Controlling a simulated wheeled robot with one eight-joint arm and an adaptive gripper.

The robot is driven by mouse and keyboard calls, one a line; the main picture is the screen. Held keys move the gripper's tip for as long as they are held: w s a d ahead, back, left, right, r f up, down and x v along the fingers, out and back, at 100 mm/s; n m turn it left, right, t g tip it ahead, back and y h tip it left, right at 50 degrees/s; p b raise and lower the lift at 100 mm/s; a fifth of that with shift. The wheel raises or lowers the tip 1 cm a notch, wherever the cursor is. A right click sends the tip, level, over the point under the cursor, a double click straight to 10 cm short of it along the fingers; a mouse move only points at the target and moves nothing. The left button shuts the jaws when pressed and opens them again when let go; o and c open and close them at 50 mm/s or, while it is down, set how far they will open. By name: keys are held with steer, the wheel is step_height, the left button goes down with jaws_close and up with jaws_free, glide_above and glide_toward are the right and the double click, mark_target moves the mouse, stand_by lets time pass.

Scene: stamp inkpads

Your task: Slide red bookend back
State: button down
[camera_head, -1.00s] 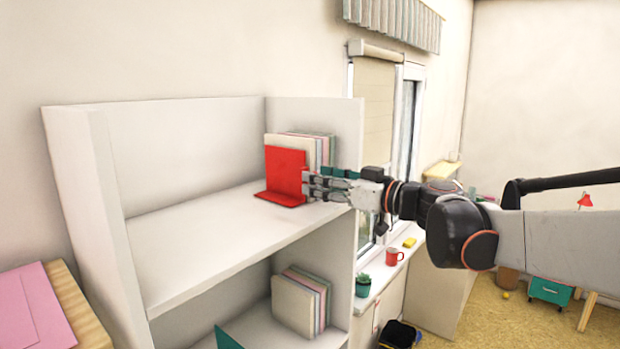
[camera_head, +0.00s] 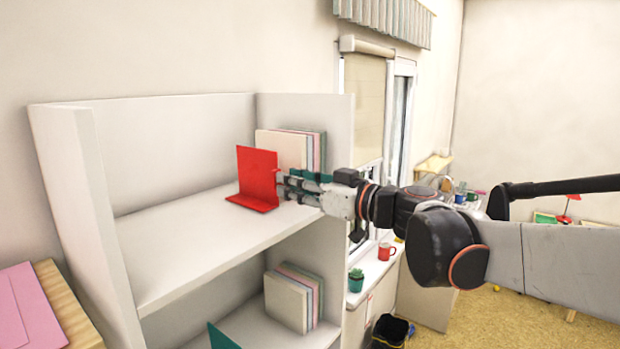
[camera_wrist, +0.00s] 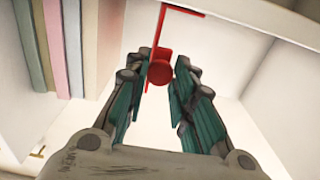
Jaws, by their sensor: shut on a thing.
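The red bookend (camera_head: 256,178) stands upright on the upper shelf (camera_head: 170,245), left of and nearer than the row of books (camera_head: 285,150). In the wrist view, the bookend (camera_wrist: 187,10) is seen nearly edge-on, with a round red knob (camera_wrist: 160,72) facing me. My gripper (camera_head: 280,185) reaches in from the right and is shut on the bookend at its knob. In the wrist view, the teal-padded fingers of my gripper (camera_wrist: 160,88) stand on both sides of the knob. The books (camera_wrist: 75,45) are at the left there, apart from the bookend.
The shelf's right side panel (camera_head: 335,135) is close to my wrist. The upper shelf is bare left of the bookend. More books (camera_head: 290,298) and a teal bookend (camera_head: 222,338) are on the lower shelf. A red mug (camera_head: 386,251) and a plant (camera_head: 356,279) stand on the sill.

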steer(key=s+a, duration=0.1)
steer(key=s, duration=0.1)
steer(key=s+a, duration=0.4)
steer(key=s, duration=0.1)
steer(key=shift+a+r+p, duration=0.1)
steer(key=shift+a+p, duration=0.1)
steer(key=shift+p, duration=0.15)
steer(key=shift+w, duration=0.1)
steer(key=c, duration=1.3)
jaws_free()
steer(key=shift+c, duration=0.2)
steer(key=shift+d, duration=0.1)
steer(key=v, duration=1.2)
